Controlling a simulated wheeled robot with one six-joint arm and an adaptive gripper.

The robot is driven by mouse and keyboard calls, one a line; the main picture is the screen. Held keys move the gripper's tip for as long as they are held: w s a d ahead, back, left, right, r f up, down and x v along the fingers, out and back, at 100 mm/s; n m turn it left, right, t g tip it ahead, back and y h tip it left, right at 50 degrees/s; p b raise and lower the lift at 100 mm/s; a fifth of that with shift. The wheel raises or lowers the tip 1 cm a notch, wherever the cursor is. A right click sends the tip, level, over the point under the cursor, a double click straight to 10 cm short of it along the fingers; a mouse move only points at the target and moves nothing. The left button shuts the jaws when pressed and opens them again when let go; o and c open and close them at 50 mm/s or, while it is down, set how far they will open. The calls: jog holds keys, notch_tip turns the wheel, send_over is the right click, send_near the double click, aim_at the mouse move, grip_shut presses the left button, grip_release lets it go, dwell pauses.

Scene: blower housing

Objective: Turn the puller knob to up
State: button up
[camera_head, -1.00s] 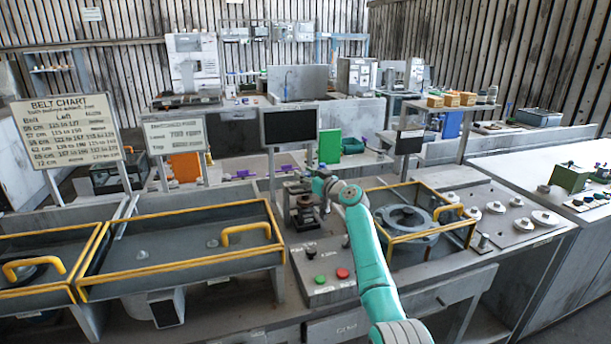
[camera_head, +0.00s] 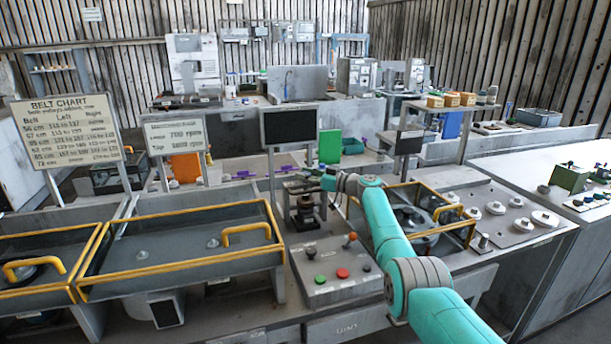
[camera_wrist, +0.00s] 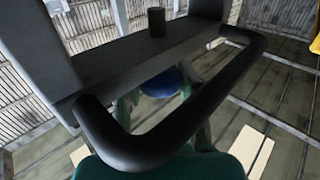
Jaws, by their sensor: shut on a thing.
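The puller (camera_head: 305,213), a dark upright device with a grey top plate, stands on the bench behind the button box in the head view. My gripper (camera_head: 316,183) is at its top, reaching in from the right. It is shut at the puller's knob; the knob and the contact are too small and covered to see, so I cannot tell which way the knob points. In the wrist view a black U-shaped bar (camera_wrist: 150,150) and a grey block with a short black peg (camera_wrist: 156,21) fill the near view.
A button box (camera_head: 335,272) with green and red buttons and an orange-tipped lever (camera_head: 350,239) sits in front of the puller. Yellow-railed trays (camera_head: 180,268) lie left, and a yellow-framed round housing (camera_head: 425,240) is right, partly behind my arm. A dark screen (camera_head: 290,125) stands behind.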

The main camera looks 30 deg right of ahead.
jog(key=shift+f, duration=0.15)
jog(key=o, duration=1.2)
jog(key=shift+c, duration=0.2)
jog(key=shift+v, duration=3.75)
